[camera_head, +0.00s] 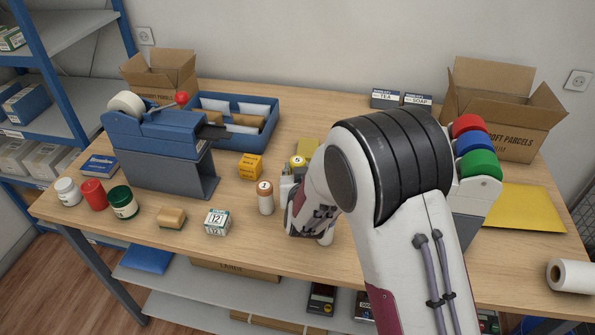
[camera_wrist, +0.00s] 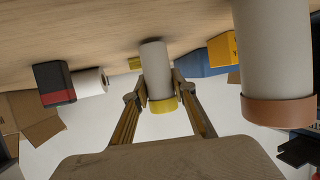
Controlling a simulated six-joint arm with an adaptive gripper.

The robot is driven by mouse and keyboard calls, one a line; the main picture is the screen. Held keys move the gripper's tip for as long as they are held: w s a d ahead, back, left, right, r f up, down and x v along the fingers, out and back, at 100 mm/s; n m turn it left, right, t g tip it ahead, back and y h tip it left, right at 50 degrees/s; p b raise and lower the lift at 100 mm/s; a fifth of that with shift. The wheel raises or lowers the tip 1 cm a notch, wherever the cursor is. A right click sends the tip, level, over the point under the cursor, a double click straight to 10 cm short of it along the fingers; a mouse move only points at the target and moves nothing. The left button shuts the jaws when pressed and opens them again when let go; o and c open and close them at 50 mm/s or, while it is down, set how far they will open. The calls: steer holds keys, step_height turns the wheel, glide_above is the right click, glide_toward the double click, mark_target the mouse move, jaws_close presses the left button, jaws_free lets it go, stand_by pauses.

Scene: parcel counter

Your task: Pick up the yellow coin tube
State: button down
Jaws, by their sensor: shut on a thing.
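The yellow coin tube is a pale cylinder with a yellow cap; its cap (camera_head: 297,161) shows in the head view just left of my arm, most of its body hidden. In the wrist view the tube (camera_wrist: 155,72) stands between the two fingers of my gripper (camera_wrist: 156,88), which is shut on it below the yellow band. My gripper also shows partly in the head view (camera_head: 287,184), low over the table. I cannot tell whether the tube's base touches the table.
A similar tube with a brown-orange cap (camera_head: 265,198) stands close on the left. A yellow-orange box (camera_head: 250,166) is behind it, and a small box marked 12 (camera_head: 217,222) lies front left. A blue tray (camera_head: 268,101) is at the back.

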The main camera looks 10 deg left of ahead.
steer(key=shift+r, duration=4.75)
